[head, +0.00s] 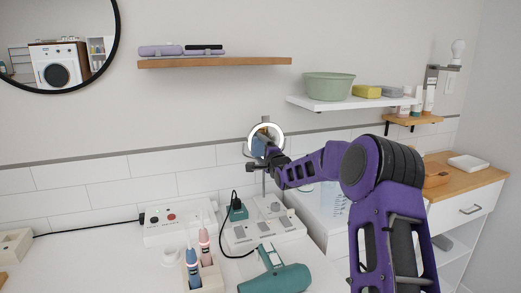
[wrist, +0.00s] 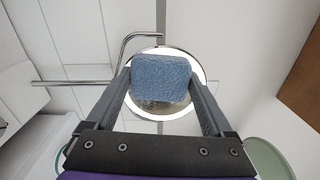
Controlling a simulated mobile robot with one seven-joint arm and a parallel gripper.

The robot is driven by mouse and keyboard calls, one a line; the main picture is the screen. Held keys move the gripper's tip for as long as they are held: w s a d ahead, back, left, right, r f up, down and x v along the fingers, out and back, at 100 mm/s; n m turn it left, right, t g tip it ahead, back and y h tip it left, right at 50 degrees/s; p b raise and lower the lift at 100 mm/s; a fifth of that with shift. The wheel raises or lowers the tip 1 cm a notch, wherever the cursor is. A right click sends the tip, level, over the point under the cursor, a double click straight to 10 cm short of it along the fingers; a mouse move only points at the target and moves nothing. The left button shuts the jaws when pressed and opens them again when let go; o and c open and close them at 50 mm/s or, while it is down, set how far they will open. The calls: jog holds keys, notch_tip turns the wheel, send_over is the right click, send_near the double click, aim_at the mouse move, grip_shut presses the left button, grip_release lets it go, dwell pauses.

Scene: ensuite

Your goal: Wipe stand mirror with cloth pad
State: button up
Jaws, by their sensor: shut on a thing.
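The stand mirror (head: 266,125) is round with a bright rim, upright on a thin stand near the back wall. My gripper (head: 264,158) is in front of its lower part, seen from the side. In the wrist view, my gripper (wrist: 161,84) is shut on the blue cloth pad (wrist: 161,72), with one finger at each side of it. The pad covers much of the mirror face (wrist: 155,108); the rim shows around it. I cannot tell whether the pad touches the glass.
A white shelf (head: 340,103) bears a green bowl (head: 329,87) at the right. A metal pipe (wrist: 75,83) runs beside the mirror.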

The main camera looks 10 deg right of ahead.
jog(key=shift+w+a, duration=0.2)
jog(key=shift+w, duration=0.7)
jog(key=shift+d, duration=0.1)
